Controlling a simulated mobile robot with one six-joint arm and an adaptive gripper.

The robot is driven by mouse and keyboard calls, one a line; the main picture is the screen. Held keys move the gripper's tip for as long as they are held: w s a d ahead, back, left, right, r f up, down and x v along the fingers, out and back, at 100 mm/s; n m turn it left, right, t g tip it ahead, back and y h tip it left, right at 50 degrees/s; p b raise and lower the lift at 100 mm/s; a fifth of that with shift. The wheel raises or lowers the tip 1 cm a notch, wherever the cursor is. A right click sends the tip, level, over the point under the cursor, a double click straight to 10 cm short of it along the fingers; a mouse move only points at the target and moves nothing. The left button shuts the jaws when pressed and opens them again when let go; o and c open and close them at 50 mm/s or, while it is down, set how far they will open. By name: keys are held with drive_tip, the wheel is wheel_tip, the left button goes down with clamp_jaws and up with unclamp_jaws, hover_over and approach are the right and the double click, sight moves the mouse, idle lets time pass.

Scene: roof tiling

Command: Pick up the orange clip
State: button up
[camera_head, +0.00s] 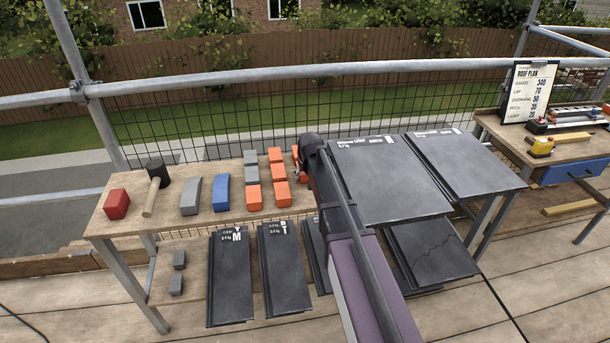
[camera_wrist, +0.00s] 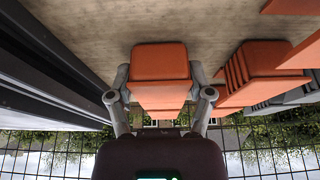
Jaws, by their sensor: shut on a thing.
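My gripper (camera_wrist: 160,78) is shut on an orange clip (camera_wrist: 160,64) in the wrist view, with one finger on each side of it. The wooden bench top shows behind the clip; I cannot tell whether the clip touches it. In the head view my arm hides most of my gripper at the back of the bench, and only a sliver of orange shows beside it. Other orange clips (camera_head: 278,171) lie in short rows just left of my gripper, and they show at the right in the wrist view (camera_wrist: 258,75).
Grey clips (camera_head: 251,158) lie among the orange ones. A blue piece (camera_head: 221,193), a grey piece (camera_head: 191,195), a mallet (camera_head: 156,180) and a red block (camera_head: 116,204) are further left. Dark tiles (camera_head: 387,185) lie close on the right. A mesh and rail (camera_head: 290,72) stand behind the bench.

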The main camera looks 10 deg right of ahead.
wheel_tip(320, 180, up, 10)
drive_tip(key=p, duration=1)
idle(0.6)
drive_tip(key=o, duration=0.6)
drive_tip(key=c, duration=0.8)
drive_tip(key=shift+c, duration=0.2)
